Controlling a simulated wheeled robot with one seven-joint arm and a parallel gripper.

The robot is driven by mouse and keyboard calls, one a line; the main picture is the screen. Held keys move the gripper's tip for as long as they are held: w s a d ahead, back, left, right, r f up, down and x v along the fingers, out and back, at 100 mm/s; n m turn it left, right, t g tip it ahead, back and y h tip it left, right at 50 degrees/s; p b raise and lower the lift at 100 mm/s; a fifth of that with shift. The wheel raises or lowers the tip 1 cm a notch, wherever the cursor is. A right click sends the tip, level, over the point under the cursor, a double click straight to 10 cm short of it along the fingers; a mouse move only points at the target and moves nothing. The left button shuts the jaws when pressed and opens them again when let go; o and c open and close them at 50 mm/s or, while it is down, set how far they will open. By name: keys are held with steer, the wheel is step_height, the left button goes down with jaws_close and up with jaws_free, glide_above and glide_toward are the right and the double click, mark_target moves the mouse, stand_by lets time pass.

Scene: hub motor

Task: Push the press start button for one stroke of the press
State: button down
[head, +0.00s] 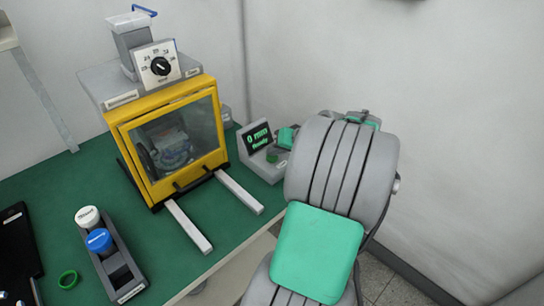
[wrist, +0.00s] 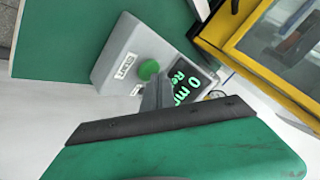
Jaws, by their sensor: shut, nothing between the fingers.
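The press start button is a round green knob (wrist: 148,69) on a grey sloped control box (wrist: 120,55) in the wrist view. The box's display (wrist: 185,80) shows green text, and in the head view (head: 258,138) it reads 0 mm Ready. My gripper (wrist: 156,92) is shut and empty. Its grey fingertips appear just below the button in the wrist view; whether they touch it, I cannot tell. In the head view my arm hides much of the gripper. The press (head: 170,140) has a yellow frame with a window and stands left of the box.
A dial (head: 160,65) sits on top of the press. Two pale rails (head: 240,192) stick out at its front. A grey rack (head: 115,265) holds white- and blue-capped items at the front left.

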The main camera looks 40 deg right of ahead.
mark_target(275, 158)
steer(key=shift+f, duration=0.2)
stand_by(0.4)
steer(key=shift+r+p, duration=0.75)
steer(key=shift+r, duration=0.3)
step_height(275, 158, up, 5)
steer(key=p, duration=0.4)
